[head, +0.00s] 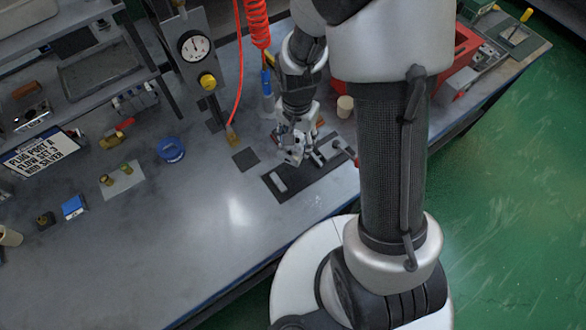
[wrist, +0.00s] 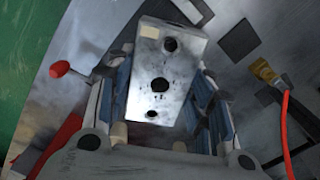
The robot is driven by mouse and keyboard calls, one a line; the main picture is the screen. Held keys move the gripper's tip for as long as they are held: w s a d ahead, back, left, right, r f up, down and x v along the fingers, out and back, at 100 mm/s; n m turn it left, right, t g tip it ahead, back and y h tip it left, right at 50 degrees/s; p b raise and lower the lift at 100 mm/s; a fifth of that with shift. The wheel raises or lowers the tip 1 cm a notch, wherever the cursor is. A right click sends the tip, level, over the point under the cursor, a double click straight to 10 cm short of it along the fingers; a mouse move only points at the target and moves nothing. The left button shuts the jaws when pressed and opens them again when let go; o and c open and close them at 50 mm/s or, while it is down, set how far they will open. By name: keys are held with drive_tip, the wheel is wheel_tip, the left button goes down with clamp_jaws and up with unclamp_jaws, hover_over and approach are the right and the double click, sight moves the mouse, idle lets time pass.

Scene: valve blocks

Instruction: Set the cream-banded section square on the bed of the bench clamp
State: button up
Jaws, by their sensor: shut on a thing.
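My gripper (head: 292,158) is low over the bench clamp (head: 274,198), a dark base plate with pale metal parts. In the wrist view a grey metal block with dark holes (wrist: 160,82) is between the blue-padded fingers, which are shut on it. The clamp's red-knobbed lever (wrist: 60,69) sticks out to the left in the wrist view. The block's underside is hidden, so I cannot tell whether it touches the bed.
A red air hose (head: 239,70) hangs behind my gripper and ends in a brass fitting, also in the wrist view (wrist: 264,70). A cream cylinder (head: 345,106) and a red bin (head: 452,55) stand to the right. A blue ring (head: 171,150) lies left.

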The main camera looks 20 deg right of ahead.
sight(297, 173)
drive_tip(key=r+m, duration=0.1)
drive_tip(key=r, duration=0.1)
drive_tip(key=r+m, duration=0.2)
drive_tip(key=s+r+m, duration=0.1)
drive_tip(key=r, duration=0.1)
drive_tip(key=shift+m, duration=0.4)
drive_tip(key=shift+s+r+m, duration=0.15)
drive_tip(key=shift+r+m, duration=0.15)
drive_tip(key=shift+f, duration=0.3)
wheel_tip(297, 173, down, 19)
drive_tip(key=b, duration=0.6)
drive_tip(key=shift+f, duration=0.1)
drive_tip(key=shift+f+b, duration=0.15)
drive_tip(key=shift+b, duration=0.25)
drive_tip(key=o, duration=1.4)
